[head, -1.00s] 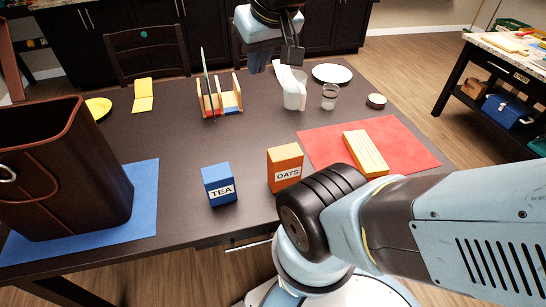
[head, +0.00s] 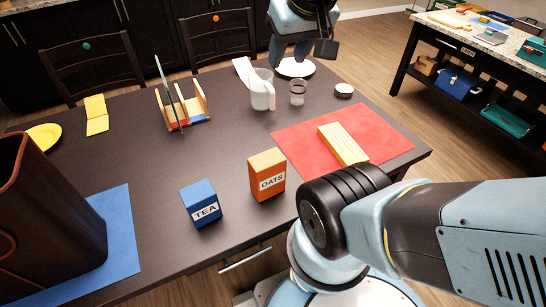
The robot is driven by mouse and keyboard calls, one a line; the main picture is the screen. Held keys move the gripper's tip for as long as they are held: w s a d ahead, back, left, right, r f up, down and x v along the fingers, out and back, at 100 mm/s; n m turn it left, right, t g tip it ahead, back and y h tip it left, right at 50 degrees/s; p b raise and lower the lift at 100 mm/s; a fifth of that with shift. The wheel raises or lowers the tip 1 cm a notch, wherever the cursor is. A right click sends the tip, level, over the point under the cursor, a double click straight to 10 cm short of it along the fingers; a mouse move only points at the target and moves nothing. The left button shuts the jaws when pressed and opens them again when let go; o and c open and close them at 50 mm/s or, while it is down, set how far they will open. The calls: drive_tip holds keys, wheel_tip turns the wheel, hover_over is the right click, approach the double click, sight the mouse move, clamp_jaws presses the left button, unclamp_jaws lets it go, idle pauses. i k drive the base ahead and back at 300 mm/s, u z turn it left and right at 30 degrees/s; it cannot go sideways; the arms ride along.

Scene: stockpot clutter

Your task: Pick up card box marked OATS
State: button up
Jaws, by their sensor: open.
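The orange card box marked OATS (head: 267,174) stands upright on the dark table, near its front edge. The blue box marked TEA (head: 202,204) stands just to its left, apart from it. My gripper (head: 301,54) is at the top of the head view, above the far side of the table and well beyond the OATS box. Its jaws are open, and I see nothing between them. My arm link is close to the right of the OATS box in the picture but does not cover its label.
A red mat (head: 390,141) with a yellow slatted block (head: 342,145) lies to the right. A white jug (head: 262,92), a glass (head: 298,92) and a rack (head: 182,108) stand farther back. A brown bin (head: 40,225) on a blue mat (head: 122,240) fills the left. The table's middle is clear.

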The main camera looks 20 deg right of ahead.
sight(267, 169)
drive_tip(key=z, duration=0.15)
drive_tip(key=k, duration=0.6)
drive_tip(key=u, duration=1.85)
drive_tip(key=i, duration=0.1)
drive_tip(key=z, duration=2.55)
drive_tip(key=k, duration=0.8)
drive_tip(key=z, duration=0.2)
drive_tip(key=i, duration=0.8)
drive_tip(key=u, duration=0.1)
